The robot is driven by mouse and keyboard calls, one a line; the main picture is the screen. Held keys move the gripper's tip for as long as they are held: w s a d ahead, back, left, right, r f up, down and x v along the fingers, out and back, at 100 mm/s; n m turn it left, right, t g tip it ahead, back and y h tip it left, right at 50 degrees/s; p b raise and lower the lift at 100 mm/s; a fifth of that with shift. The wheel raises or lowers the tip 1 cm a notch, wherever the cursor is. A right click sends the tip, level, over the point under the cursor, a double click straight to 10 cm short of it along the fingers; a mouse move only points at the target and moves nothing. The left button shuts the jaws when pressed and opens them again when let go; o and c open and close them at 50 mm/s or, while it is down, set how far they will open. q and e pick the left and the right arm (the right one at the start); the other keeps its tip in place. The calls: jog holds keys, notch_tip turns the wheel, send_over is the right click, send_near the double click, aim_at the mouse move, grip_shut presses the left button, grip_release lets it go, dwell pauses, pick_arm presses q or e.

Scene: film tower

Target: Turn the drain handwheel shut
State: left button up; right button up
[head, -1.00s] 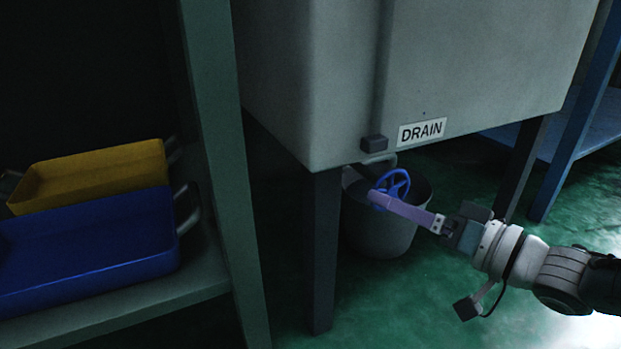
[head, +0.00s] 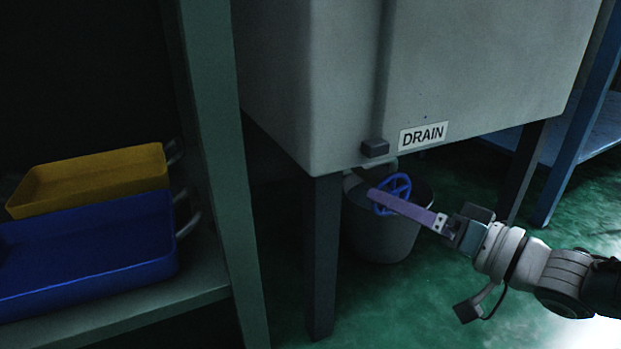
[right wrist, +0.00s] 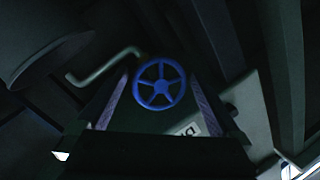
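The blue drain handwheel (head: 401,183) is under the grey tank, below the DRAIN label (head: 423,135). My right gripper (head: 373,195) reaches it from the right, and its purple finger crosses in front of the wheel's lower part. In the right wrist view the spoked handwheel (right wrist: 160,86) faces the camera between the two spread fingers of the right gripper (right wrist: 160,78). A gap shows on both sides of the wheel, so the gripper is open. I cannot tell whether a fingertip touches the rim. My left gripper is not in view.
A grey bucket (head: 383,236) stands on the green floor below the wheel. The tank's dark leg (head: 323,255) is left of it. A shelf at left holds a yellow tray (head: 95,184) and a blue tray (head: 90,250). A pale bent pipe (right wrist: 95,72) shows in the right wrist view.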

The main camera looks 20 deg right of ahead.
jog(key=p+v, duration=0.4)
jog(key=v, duration=0.6)
